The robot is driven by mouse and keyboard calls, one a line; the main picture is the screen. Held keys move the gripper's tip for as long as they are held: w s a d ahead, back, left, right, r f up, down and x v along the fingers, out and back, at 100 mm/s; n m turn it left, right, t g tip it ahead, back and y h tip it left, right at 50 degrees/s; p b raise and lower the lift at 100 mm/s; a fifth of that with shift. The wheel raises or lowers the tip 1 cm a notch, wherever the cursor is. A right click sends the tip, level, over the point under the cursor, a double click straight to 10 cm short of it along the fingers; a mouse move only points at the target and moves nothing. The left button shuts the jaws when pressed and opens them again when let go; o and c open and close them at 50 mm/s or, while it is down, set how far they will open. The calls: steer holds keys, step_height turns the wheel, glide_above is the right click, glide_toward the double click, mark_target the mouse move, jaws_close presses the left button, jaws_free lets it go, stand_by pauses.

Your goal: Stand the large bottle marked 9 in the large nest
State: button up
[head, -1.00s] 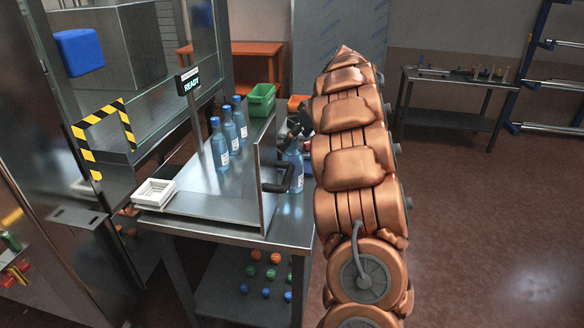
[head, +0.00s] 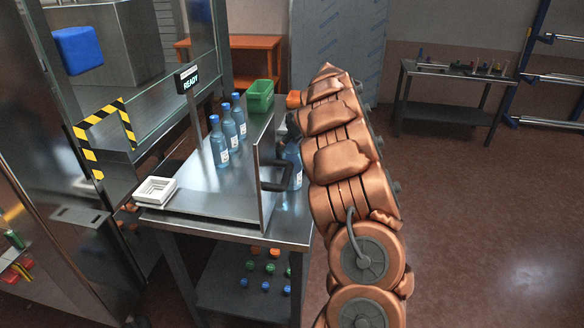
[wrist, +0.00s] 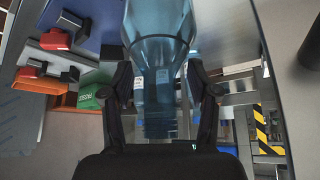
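A blue translucent bottle (head: 291,158) stands on the steel table right of an upright partition, partly hidden by my arm. In the wrist view, a blue bottle (wrist: 158,45) lies between my fingers, its wide part at the top and its narrower neck lower down. My gripper (wrist: 160,75) has its black fingers apart on either side of the neck, with gaps visible. Three similar blue bottles (head: 219,145) stand in a row left of the partition. I can read no 9 on any bottle. A white square holder (head: 157,190) sits at the table's left corner; I cannot tell whether it is the large nest.
The steel partition (head: 263,190) with a dark handle divides the table. A green bin (head: 260,97) stands at the back. A READY sign (head: 189,82) and a striped frame (head: 83,134) are at left. Small coloured caps lie on the lower shelf.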

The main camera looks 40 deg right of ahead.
jaws_close()
stand_by(0.6)
